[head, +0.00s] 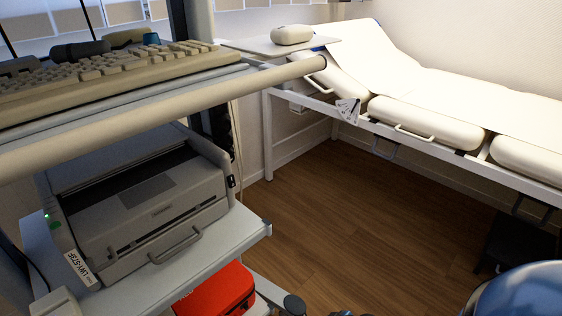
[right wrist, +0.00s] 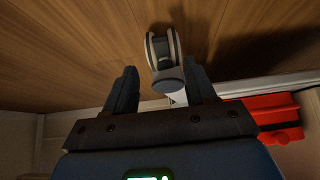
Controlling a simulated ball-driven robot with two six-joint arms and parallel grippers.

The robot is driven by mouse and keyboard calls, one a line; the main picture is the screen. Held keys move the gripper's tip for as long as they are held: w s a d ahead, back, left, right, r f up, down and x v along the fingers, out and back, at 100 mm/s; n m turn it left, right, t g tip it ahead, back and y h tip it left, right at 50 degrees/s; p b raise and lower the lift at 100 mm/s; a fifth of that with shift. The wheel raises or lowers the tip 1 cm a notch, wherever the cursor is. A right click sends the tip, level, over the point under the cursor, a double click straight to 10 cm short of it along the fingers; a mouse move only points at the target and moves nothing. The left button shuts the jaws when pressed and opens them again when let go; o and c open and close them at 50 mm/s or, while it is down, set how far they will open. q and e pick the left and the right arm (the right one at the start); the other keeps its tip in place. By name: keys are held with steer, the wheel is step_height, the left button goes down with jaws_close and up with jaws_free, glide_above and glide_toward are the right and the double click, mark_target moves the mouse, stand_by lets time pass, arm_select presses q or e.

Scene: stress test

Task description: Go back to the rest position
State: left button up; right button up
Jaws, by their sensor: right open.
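My right gripper (right wrist: 161,76) is open in the right wrist view, its two dark fingers spread apart. Nothing is held between the fingers. A caster wheel (right wrist: 163,45) on a pale grey leg shows past the gap between the fingertips. I cannot tell how far it is from them. My left gripper is not in the head view. The right gripper cannot be made out there either.
A cart at left carries a keyboard (head: 100,75) above a printer (head: 145,205). A red box (head: 215,291) sits low beneath; red also shows in the right wrist view (right wrist: 270,112). A padded examination bed (head: 430,100) stands at right. Wooden floor (head: 340,215) between is clear.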

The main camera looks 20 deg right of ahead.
steer(key=shift+a+r, duration=0.1)
steer(key=s+a+r+m+t+h+p, duration=0.1)
steer(key=s+a+r+m+t, duration=0.2)
steer(key=r, duration=0.8)
steer(key=s+a+r+t+h+p, duration=0.15)
steer(key=s+a+r+t, duration=0.35)
steer(key=r, duration=0.6)
steer(key=s+a+r+m+t+h+p, duration=0.1)
steer(key=s+a+r+m+t+p, duration=0.3)
steer(key=r, duration=0.7)
step_height(320, 180, up, 39)
steer(key=s+d+n+p, duration=0.1)
steer(key=n+p, duration=0.1)
steer(key=p, duration=3.3)
steer(key=shift+s+d+g+y, duration=0.2)
steer(key=shift+s+g+y, duration=0.1)
steer(key=shift+y, duration=0.15)
